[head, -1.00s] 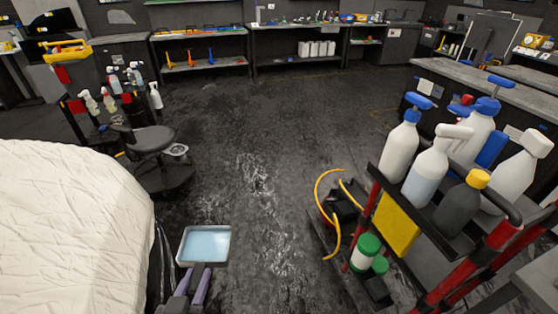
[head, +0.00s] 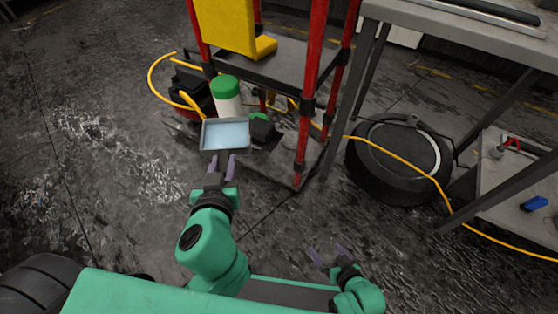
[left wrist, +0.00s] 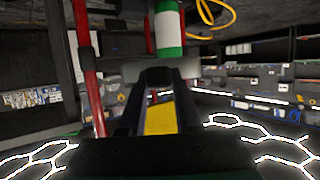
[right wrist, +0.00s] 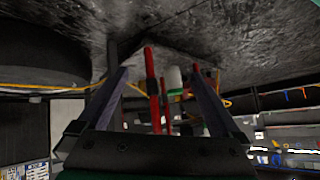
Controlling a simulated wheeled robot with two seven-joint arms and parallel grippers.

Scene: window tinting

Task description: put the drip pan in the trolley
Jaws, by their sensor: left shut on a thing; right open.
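The drip pan (head: 226,134) is a shallow grey rectangular tray with a pale blue inside. My left gripper (head: 222,163) is shut on its near edge and holds it out in front of me, about level. In the left wrist view the pan (left wrist: 160,68) shows edge-on at the fingertips. The trolley (head: 308,92) has red posts and dark shelves and stands just beyond the pan. The pan overlaps its lower part in the head view; I cannot tell the gap. My right gripper (head: 328,257) is open and empty, low at the right.
A yellow hose (head: 405,165) crosses the floor past a black round drum (head: 390,165). A grey workbench (head: 470,30) stands right. The floor at left is clear.

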